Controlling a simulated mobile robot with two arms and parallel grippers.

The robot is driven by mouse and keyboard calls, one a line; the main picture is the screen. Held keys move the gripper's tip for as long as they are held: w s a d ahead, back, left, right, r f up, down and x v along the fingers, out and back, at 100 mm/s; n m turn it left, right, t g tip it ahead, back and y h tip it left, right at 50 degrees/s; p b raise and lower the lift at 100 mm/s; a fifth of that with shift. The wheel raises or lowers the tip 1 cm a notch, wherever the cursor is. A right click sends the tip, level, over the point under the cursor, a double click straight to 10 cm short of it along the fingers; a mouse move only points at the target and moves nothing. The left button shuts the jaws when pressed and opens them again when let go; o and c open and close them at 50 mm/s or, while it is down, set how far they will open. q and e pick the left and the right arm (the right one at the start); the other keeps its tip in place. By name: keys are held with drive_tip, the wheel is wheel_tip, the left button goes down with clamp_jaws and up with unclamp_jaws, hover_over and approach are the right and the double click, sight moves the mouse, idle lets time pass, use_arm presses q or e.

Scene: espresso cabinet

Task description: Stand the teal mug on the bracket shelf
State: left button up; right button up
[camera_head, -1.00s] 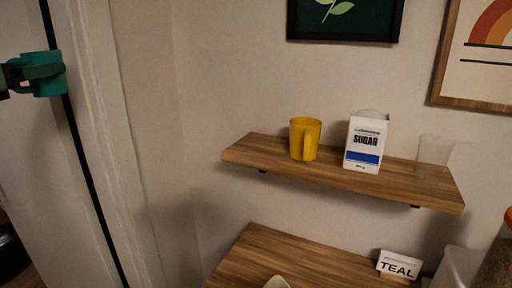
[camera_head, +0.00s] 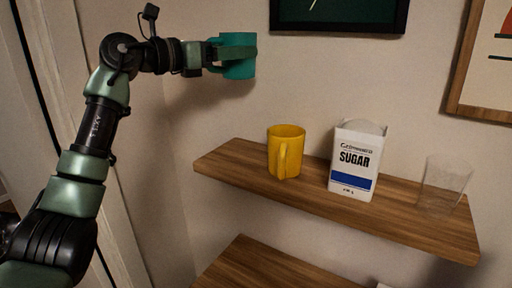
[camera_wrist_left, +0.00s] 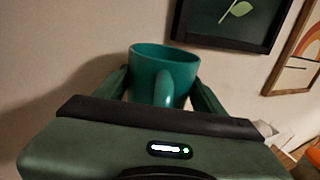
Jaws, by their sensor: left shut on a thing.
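The teal mug (camera_head: 238,40) is upright in my left gripper (camera_head: 232,56), which is shut on it. It is held in the air above and left of the yellow mug, near the wall. In the left wrist view the teal mug (camera_wrist_left: 165,70) sits between the two fingers (camera_wrist_left: 163,92), its handle toward the camera. The wooden bracket shelf (camera_head: 400,222) is below and to the right of the held mug. The shelf's left end is bare. My right gripper is not in view.
On the shelf stand a yellow mug (camera_head: 286,150), a white sugar carton (camera_head: 356,160) and a clear glass (camera_head: 444,186). A lower wooden surface (camera_head: 265,268) lies beneath. A dark framed picture (camera_head: 340,14) hangs above the shelf. A second framed picture (camera_head: 490,75) hangs at right.

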use_arm(q)
drive_tip(key=f+p, duration=0.1)
drive_tip(key=f, duration=0.4)
drive_tip(key=a+f+p, duration=0.1)
drive_tip(key=f, duration=0.4)
drive_tip(key=s+a+f+p, duration=0.1)
drive_tip(key=f+p, duration=0.1)
drive_tip(key=f, duration=0.3)
drive_tip(key=shift+f, duration=0.35)
wheel_tip(320, 180, down, 3)
drive_tip(key=shift+d+f+p, duration=0.1)
drive_tip(key=shift+d+p, duration=0.05)
drive_tip(key=shift+p, duration=0.2)
drive_tip(key=shift+f, duration=0.1)
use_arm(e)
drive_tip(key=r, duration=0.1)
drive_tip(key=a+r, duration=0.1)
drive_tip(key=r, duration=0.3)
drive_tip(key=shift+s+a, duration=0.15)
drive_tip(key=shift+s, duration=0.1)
use_arm(q)
drive_tip(key=shift+f, duration=0.1)
drive_tip(key=o, duration=1.7)
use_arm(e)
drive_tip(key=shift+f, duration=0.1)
